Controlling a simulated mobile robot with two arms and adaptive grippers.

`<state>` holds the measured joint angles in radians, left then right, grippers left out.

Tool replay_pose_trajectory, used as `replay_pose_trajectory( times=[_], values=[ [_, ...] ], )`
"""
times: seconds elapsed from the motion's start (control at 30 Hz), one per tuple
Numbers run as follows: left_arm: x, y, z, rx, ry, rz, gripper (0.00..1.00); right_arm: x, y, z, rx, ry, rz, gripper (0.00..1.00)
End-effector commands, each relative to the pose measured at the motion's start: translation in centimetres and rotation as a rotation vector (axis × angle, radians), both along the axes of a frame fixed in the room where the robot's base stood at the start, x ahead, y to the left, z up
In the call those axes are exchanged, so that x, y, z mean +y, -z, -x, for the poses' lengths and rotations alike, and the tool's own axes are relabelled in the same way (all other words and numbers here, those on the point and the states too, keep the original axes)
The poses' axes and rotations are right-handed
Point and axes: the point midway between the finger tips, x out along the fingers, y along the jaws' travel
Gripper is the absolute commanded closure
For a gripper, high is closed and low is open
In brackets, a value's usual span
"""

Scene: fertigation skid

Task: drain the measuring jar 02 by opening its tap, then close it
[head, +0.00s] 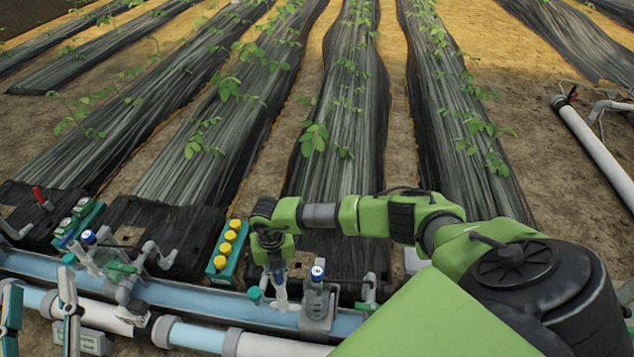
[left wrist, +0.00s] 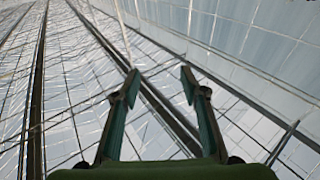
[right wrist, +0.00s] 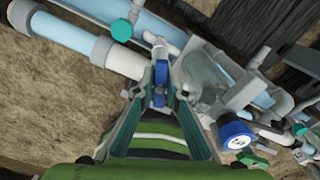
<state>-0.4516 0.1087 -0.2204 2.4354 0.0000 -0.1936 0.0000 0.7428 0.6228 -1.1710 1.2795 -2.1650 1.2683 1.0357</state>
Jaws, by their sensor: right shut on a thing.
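A clear measuring jar (head: 316,301) with a blue-rimmed white cap (head: 317,272) stands on the pipe rack. It also shows in the right wrist view (right wrist: 203,75), where its cap (right wrist: 235,136) is nearer the camera; I cannot read its number. My right gripper (head: 278,284) points down just left of this jar. In the right wrist view the gripper (right wrist: 160,98) is shut on a blue tap handle (right wrist: 160,72) beside the jar. The tap's body is partly hidden by the fingers. My left gripper (head: 40,305) is open and empty; in the left wrist view (left wrist: 160,85) it points upward.
A second blue-capped jar (head: 95,260) and a green-handled valve (head: 120,267) stand to the left. A block with yellow knobs (head: 228,248) sits between the jars. Pale blue pipe (head: 190,298) runs along the front. Another green-handled valve (head: 368,306) is at the right.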

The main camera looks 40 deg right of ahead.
Motion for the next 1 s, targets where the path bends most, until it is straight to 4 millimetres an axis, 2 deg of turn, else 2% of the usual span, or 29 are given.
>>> replay_pose_trajectory(
  times=[0.47, 1.0],
  values=[
    [0.7, 5.6, -0.1, 0.259, -0.016, -0.068, 0.60, -0.2, -0.2, -0.3, -0.006, 0.150, 0.003, 1.00],
    [2.0, 11.6, 1.8, 0.543, -0.034, -0.138, 0.60, -0.3, -0.3, -0.3, -0.008, 0.311, 0.004, 1.00]
  ],
)
